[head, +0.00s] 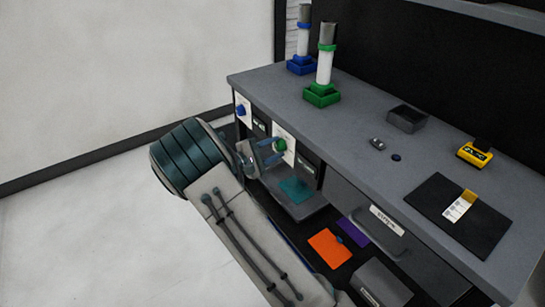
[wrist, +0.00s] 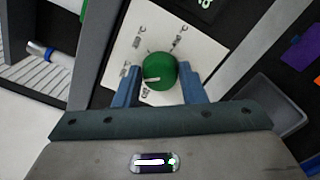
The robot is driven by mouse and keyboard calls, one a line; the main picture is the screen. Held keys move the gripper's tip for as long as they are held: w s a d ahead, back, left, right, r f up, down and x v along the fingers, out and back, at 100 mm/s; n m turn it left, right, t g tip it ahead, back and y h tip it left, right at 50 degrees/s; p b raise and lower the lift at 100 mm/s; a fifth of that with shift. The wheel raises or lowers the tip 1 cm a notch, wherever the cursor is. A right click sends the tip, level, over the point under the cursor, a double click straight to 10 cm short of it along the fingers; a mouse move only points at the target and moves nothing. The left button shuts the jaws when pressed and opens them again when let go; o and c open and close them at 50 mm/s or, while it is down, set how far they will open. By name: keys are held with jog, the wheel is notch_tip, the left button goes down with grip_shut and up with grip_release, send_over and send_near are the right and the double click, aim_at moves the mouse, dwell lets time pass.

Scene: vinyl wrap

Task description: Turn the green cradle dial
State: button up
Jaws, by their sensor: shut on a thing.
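The green dial (wrist: 160,69) sits on a white panel with printed marks (wrist: 128,50) and a small display above it. In the head view my gripper (head: 273,151) reaches the green dial (head: 280,145) on the bench front from the left. The green cradle (head: 322,95) stands on the bench top and holds a white roll with a dark upper end.
A blue dial (head: 240,110) is left of the green one, and a blue cradle (head: 301,66) stands behind the green cradle. The bench top (head: 360,150) holds a dark tray (head: 407,118), a yellow device (head: 475,153) and a black mat (head: 440,215). Open floor lies left.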

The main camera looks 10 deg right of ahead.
jog(key=m+b, duration=0.3)
jog(key=b, duration=0.1)
jog(key=shift+f+m, duration=0.4)
jog(key=m+b, duration=0.3)
jog(key=b, duration=0.2)
jog(key=shift+f+m, duration=0.1)
jog(key=shift+m, duration=0.2)
jog(key=m+b, duration=0.3)
jog(key=b, duration=0.1)
jog(key=shift+m+b, duration=1)
jog(key=shift+b, duration=0.3)
jog(key=shift+r, duration=0.2)
jog(key=o, duration=1)
jog(key=shift+a+r, duration=0.1)
